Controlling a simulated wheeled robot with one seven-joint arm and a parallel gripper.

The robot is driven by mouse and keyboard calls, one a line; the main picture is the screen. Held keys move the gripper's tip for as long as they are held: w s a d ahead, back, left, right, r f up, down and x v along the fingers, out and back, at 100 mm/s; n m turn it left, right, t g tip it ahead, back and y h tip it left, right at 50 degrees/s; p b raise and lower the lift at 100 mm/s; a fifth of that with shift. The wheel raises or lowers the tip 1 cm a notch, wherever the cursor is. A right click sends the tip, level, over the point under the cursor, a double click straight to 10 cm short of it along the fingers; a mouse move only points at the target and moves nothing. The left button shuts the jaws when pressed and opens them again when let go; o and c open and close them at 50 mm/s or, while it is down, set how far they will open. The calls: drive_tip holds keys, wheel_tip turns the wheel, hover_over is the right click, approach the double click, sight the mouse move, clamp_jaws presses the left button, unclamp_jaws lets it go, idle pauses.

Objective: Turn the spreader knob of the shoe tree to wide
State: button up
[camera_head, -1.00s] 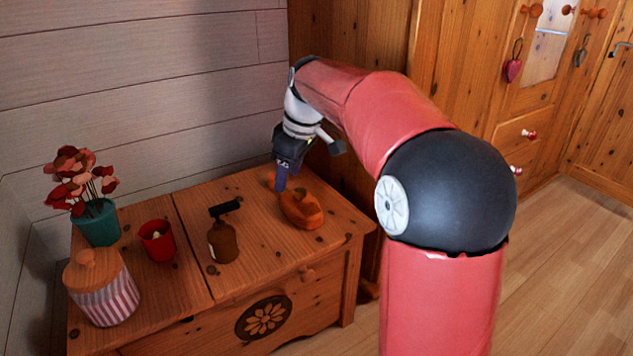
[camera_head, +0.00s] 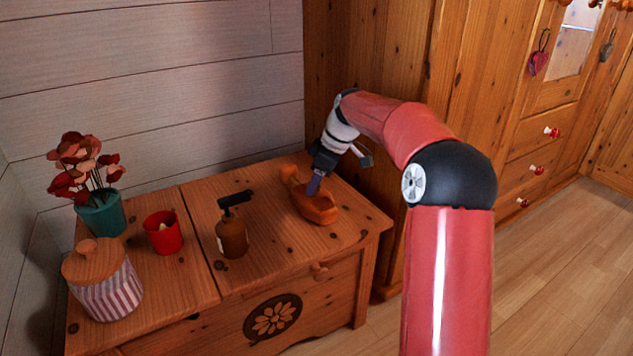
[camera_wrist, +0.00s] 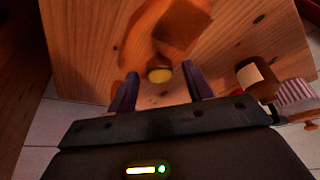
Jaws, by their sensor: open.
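The wooden shoe tree (camera_head: 316,206) lies on the right part of the chest top, near its back right corner. In the wrist view the shoe tree (camera_wrist: 160,32) runs away from my gripper, with a round yellowish knob (camera_wrist: 159,75) at its near end. My gripper (camera_head: 314,186) is at the shoe tree, tilted downward. In the wrist view its two purple fingers (camera_wrist: 158,92) are apart, with the knob just beyond and between their tips. Nothing is held. I cannot tell which setting the knob is at.
The wooden chest (camera_head: 270,255) also carries a brown pump bottle (camera_head: 232,238), a red cup (camera_head: 163,233), a striped jar (camera_head: 108,290) and a teal flower pot (camera_head: 103,215). The plank wall is behind, the wardrobe (camera_head: 510,120) at right. Floor at right is clear.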

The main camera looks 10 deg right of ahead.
drive_tip(key=shift+f, duration=0.1)
drive_tip(key=c, duration=1)
drive_tip(key=shift+o, duration=0.2)
drive_tip(key=m, duration=0.2)
drive_tip(key=m+t+h, duration=0.1)
drive_tip(key=m, duration=0.1)
drive_tip(key=shift+s+a+m, duration=0.1)
drive_tip(key=shift+a+m, duration=0.1)
drive_tip(key=shift+m, duration=0.1)
drive_tip(key=m+h, duration=0.1)
drive_tip(key=m, duration=0.1)
drive_tip(key=m+t+p, duration=0.1)
drive_tip(key=m, duration=0.1)
drive_tip(key=shift+a+m+h, duration=0.15)
drive_tip(key=shift+m+h, duration=0.15)
drive_tip(key=shift+h, duration=0.1)
drive_tip(key=m+h+p, duration=0.1)
drive_tip(key=m, duration=0.1)
drive_tip(key=m+p, duration=0.1)
drive_tip(key=m, duration=0.1)
drive_tip(key=shift+a+t+h, duration=0.1)
drive_tip(key=shift+t+h, duration=0.2)
drive_tip(key=shift+h, duration=0.1)
drive_tip(key=shift+m+h+p, duration=0.6)
drive_tip(key=shift+m+h, duration=0.1)
drive_tip(key=shift+m, duration=1.6)
drive_tip(key=shift+g, duration=0.4)
